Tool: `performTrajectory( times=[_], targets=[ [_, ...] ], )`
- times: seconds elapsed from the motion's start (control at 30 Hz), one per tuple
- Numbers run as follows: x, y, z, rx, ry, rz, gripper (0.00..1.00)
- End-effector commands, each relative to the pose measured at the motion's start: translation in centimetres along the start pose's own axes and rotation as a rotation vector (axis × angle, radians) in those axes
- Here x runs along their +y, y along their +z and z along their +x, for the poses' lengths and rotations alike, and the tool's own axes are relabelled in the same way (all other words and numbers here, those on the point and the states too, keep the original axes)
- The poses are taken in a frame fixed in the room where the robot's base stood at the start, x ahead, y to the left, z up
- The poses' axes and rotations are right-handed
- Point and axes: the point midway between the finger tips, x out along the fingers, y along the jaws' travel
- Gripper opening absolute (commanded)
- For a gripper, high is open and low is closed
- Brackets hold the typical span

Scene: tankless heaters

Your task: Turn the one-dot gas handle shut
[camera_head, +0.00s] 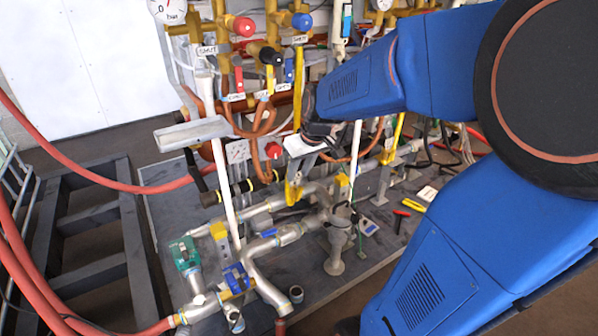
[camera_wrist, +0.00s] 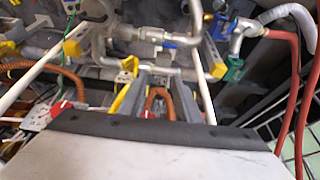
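Yellow handles show among the pipes in the head view. One yellow handle (camera_head: 293,192) hangs just below my gripper (camera_head: 304,163), and another yellow part (camera_head: 342,182) is to its right. I cannot make out the dot marks, so I cannot tell which is the one-dot handle. In the wrist view, my gripper (camera_wrist: 158,78) has its two grey fingers apart, with an orange hose seen behind the gap. A yellow piece (camera_wrist: 124,78) with a pale dotted plate shows beside the left finger. Whether a finger touches it is unclear.
Silver pipes (camera_head: 265,245) with a green valve (camera_head: 185,255) and a blue valve (camera_head: 237,278) lie low in front. A slanting white rod (camera_head: 222,185) stands left of my gripper. Red hoses (camera_head: 110,180) cross the left. Red and blue knobs are above.

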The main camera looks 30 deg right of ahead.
Motion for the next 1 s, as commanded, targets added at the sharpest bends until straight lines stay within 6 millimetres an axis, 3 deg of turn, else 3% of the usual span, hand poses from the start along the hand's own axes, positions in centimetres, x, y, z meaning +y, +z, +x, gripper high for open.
performTrajectory(
  times=[0.43,0.47,0.57,0.6,0.77,1.0],
  targets=[
    [-0.6,0.6,-0.6,0.0,0.0,0.001,0.3],
    [-0.6,0.6,-0.6,0.0,0.0,0.001,0.28],
    [-0.5,0.5,-0.3,-0.006,0.005,0.002,0.04],
    [-0.4,0.5,0.0,-0.013,0.013,0.003,0.0],
    [0.8,-0.3,2.7,-0.066,0.094,0.019,0.0],
    [2.3,-3.3,8.7,-0.1,0.28,0.025,0.0]
  ],
)
